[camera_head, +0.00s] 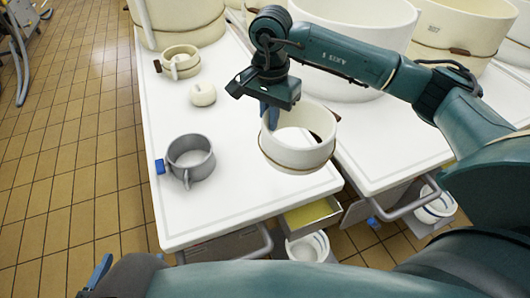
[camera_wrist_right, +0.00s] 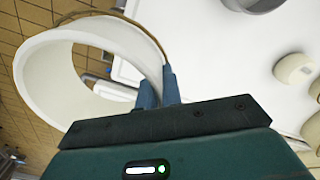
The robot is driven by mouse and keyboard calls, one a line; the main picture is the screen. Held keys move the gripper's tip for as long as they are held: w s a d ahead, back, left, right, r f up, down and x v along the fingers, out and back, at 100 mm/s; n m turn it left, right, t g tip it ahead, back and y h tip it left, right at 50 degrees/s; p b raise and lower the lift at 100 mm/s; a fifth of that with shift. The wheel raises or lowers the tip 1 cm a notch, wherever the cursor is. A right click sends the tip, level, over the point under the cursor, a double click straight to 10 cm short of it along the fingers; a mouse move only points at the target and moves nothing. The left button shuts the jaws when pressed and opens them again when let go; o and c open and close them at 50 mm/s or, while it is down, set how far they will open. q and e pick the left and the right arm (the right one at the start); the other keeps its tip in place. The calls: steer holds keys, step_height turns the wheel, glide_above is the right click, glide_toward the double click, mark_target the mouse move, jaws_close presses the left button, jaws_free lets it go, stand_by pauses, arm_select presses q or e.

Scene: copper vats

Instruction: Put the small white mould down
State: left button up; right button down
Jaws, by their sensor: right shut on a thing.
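The small white mould (camera_head: 297,158) is an open cream ring with a thin brown band. My right gripper (camera_head: 270,112) is shut on its rim at the left side and holds it above the right front part of the white table (camera_head: 230,195). The mould also shows in the right wrist view (camera_wrist_right: 115,32), with both blue fingers (camera_wrist_right: 157,90) pinching its wall. It looks clear of the surface, though the exact height is hard to judge. My left gripper (camera_head: 98,272) is at the lower left, in front of the table; its jaw opening cannot be made out.
A grey handled cup (camera_head: 190,160) stands at the table's left front, with a blue item (camera_head: 160,166) beside it. A small white round piece (camera_head: 203,94) and a banded mould (camera_head: 179,64) stand farther back. Large vats (camera_head: 355,45) stand behind. An open drawer (camera_head: 308,216) is below.

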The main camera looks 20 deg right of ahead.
mark_target(296, 113)
steer(key=w+d+m, duration=0.1)
steer(key=m, duration=0.4)
steer(key=w+d+f+m, duration=0.1)
steer(key=d+m, duration=0.1)
steer(key=m, duration=0.3)
steer(key=w+d+f+m, duration=0.1)
steer(key=m, duration=0.4)
steer(key=shift+d+f, duration=0.25)
steer(key=shift+d, duration=0.05)
arm_select(q)
steer(key=t+b, duration=0.1)
steer(key=w+m+t+h+b, duration=0.1)
steer(key=b, duration=0.1)
steer(key=shift+d+f, duration=0.15)
steer(key=shift+d, duration=0.25)
arm_select(e)
steer(key=d+f+m, duration=0.2)
steer(key=f+m, duration=0.2)
steer(key=m, duration=0.1)
steer(key=d+f+m, duration=0.1)
steer(key=f+m, duration=0.4)
steer(key=w+d+f+m, duration=0.1)
steer(key=d+f+m, duration=0.1)
steer(key=f+m, duration=0.2)
steer(key=shift+w+d+f+m, duration=0.1)
steer(key=shift+d+f+m, duration=0.2)
steer(key=shift+m, duration=0.5)
